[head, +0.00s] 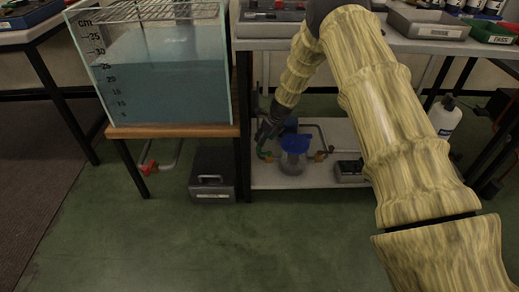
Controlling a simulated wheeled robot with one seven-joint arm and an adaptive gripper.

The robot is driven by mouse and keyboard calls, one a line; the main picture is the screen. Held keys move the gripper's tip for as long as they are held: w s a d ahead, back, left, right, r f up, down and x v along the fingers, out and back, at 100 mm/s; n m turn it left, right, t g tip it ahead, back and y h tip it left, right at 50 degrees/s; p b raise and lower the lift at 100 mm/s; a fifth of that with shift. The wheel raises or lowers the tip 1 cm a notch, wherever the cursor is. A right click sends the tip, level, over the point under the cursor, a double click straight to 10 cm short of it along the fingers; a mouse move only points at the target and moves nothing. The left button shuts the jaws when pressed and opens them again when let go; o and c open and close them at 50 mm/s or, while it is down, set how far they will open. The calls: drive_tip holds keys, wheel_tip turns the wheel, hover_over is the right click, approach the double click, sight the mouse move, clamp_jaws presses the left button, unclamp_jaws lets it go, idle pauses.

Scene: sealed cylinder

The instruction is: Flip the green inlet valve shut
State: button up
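A clear cylinder with a blue top (294,148) stands on the low shelf under the bench, with pipework on both sides. A small green part (263,154), which looks like the green inlet valve, is at the cylinder's left; its handle position is too small to tell. My gripper (266,134), dark and small in the head view, reaches down just above the green part, at the cylinder's upper left. I cannot tell if it touches anything or how far its fingers are open. A blue part (290,124) shows beside the gripper, above the cylinder.
A water tank (165,75) with a cm scale stands on a wooden table at left. A red valve (149,167) and a dark case (212,176) are below. A dark box (349,170) sits on the shelf (300,181) at right. The bench top overhangs the shelf.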

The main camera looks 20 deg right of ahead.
sight(259, 148)
drive_tip(key=b+x, duration=0.3)
drive_tip(key=x, duration=0.5)
drive_tip(key=shift+f, duration=0.25)
clamp_jaws()
